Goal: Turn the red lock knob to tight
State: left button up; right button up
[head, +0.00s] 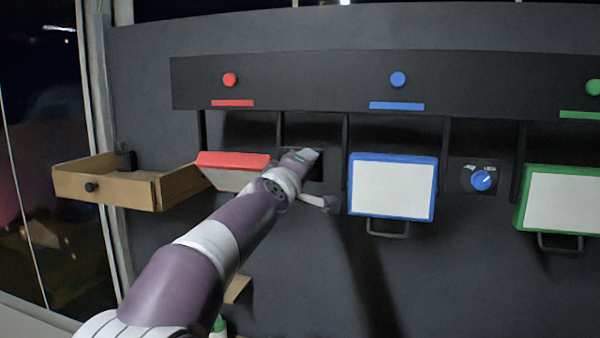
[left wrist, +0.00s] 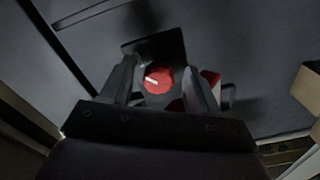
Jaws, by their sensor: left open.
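The red lock knob (left wrist: 160,79) shows in the left wrist view, in front of a dark plate (left wrist: 155,43). Its white mark points to the left of that picture. My left gripper (left wrist: 158,68) is open, with one finger on each side of the knob. I cannot tell whether either finger touches it. In the head view my left arm reaches up from the lower left to the panel, and its wrist hides the knob. The scale on the red knob's plate cannot be read. My right gripper is in neither view.
A red-edged panel (head: 233,161) is tilted out left of my wrist. An open wooden drawer (head: 105,185) stands further left. A blue-framed panel (head: 392,186) and a blue knob (head: 482,180) are to the right, then a green-framed panel (head: 563,200).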

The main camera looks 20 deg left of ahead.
pick_arm(q)
jog(key=s+b, duration=0.2)
jog(key=s, duration=1)
jog(key=shift+s+a+b, duration=0.25)
jog(key=shift+s+b, duration=0.1)
jog(key=shift+b, duration=0.05)
jog(key=shift+w, duration=0.1)
